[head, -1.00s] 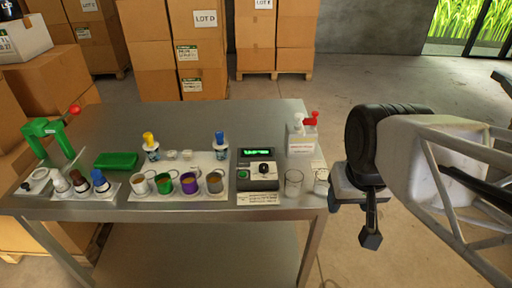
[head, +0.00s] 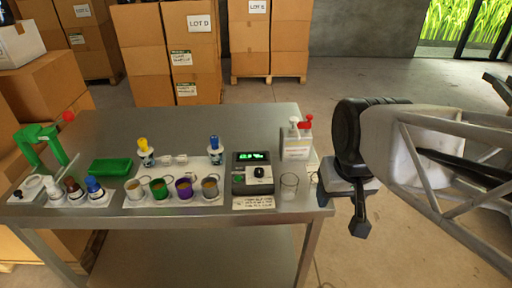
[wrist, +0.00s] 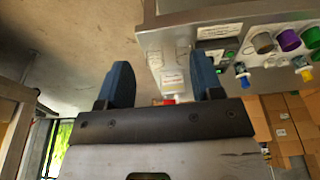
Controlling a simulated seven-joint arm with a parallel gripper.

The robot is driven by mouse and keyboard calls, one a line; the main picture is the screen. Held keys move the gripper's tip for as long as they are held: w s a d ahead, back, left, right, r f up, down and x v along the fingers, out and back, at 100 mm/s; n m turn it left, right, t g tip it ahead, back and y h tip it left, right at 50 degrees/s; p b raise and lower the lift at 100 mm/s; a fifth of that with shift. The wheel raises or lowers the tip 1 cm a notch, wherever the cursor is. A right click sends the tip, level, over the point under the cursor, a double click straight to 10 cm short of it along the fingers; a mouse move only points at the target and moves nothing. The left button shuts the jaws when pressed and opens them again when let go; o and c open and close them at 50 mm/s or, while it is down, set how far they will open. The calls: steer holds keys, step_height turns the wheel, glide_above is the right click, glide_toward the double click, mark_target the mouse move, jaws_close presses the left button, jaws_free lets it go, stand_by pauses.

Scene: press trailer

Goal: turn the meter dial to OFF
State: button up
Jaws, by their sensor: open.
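The meter (head: 240,184) is a grey box with a lit green display at the front right part of the steel table. Its black dial (head: 260,172) sits on the top face below the display; the pointer's setting is too small to read. My gripper (head: 361,222) hangs off the table's right end, to the right of the meter and apart from it. In the wrist view, the two blue fingers of my gripper (wrist: 159,65) are spread with nothing between them. The meter's dark body shows beyond the right finger in the wrist view (wrist: 219,46).
Beakers (head: 289,186) and a white dispenser box with a red top (head: 297,143) stand between my gripper and the meter. Several coloured cups (head: 159,189) stand left of the meter. A label card (head: 254,203) lies in front of it. The table's back (head: 200,122) is clear.

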steer(key=w+a+f+n+g, duration=0.1)
steer(key=w+a, duration=0.1)
steer(key=w, duration=0.6)
steer(key=w+a+f+n, duration=0.1)
steer(key=w+a+f, duration=0.15)
steer(key=w, duration=0.45)
steer(key=n+g, duration=0.2)
glide_toward(260, 170)
steer(key=shift+s+d+f+y, duration=0.3)
steer(key=shift+s+d+f, duration=0.1)
steer(key=shift+s, duration=0.05)
steer(key=shift+w+a+f, duration=0.25)
steer(key=shift+w+f, duration=0.1)
steer(key=shift+w, duration=0.05)
steer(key=shift+s+a+f, duration=0.1)
steer(key=shift+f, duration=1.85)
steer(key=shift+a+f, duration=0.1)
steer(key=shift+f, duration=1.85)
steer(key=c, duration=0.9)
